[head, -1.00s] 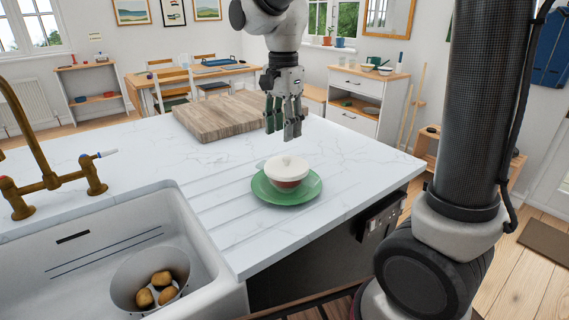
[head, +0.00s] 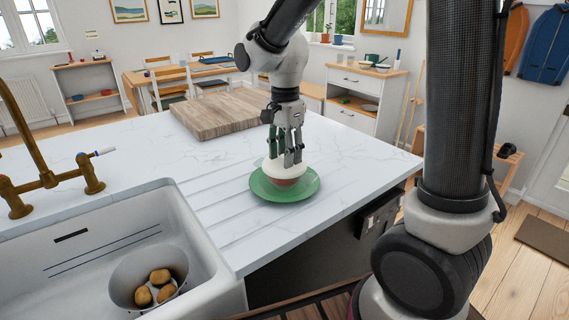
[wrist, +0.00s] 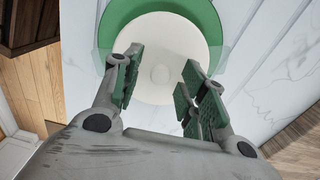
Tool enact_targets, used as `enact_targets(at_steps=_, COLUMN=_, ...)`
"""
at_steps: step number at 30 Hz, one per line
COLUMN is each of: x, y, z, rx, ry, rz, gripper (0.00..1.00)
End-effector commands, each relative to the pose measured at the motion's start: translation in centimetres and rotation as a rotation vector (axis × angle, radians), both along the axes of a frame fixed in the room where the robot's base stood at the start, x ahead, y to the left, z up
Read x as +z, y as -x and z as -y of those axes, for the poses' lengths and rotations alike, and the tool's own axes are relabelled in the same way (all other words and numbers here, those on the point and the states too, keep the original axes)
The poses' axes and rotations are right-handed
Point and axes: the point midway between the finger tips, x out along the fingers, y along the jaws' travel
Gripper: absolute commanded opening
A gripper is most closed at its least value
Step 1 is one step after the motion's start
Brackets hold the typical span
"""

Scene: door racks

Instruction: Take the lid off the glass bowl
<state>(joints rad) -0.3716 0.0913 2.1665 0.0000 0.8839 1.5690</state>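The glass bowl (head: 284,182) stands on a green plate (head: 262,192) on the white counter. Its white lid (head: 285,168) sits on top. My gripper (head: 286,160) points straight down just above the lid. I cannot tell whether the fingertips touch the lid.
A wooden board (head: 222,115) lies behind the plate. The sink (head: 205,285) is at the front left, holding a round container (head: 122,282) with several brown lumps. A brass tap (head: 45,170) stands at the left. The counter right of the plate is clear.

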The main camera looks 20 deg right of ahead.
Motion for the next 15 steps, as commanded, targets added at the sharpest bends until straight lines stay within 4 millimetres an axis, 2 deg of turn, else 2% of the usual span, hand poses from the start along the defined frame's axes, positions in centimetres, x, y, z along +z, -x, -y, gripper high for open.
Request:
enact_targets(at_steps=1, x=0.01, y=0.0, z=0.0, rx=0.0, ry=0.0, rz=0.0, gripper=0.29)
enact_targets(at_steps=5, x=0.02, y=0.0, z=-0.01, rx=0.0, ry=0.0, rz=0.0, gripper=0.06)
enact_targets(at_steps=15, x=0.15, y=-0.02, z=-0.01, rx=0.0, ry=0.0, rz=0.001, gripper=0.05)
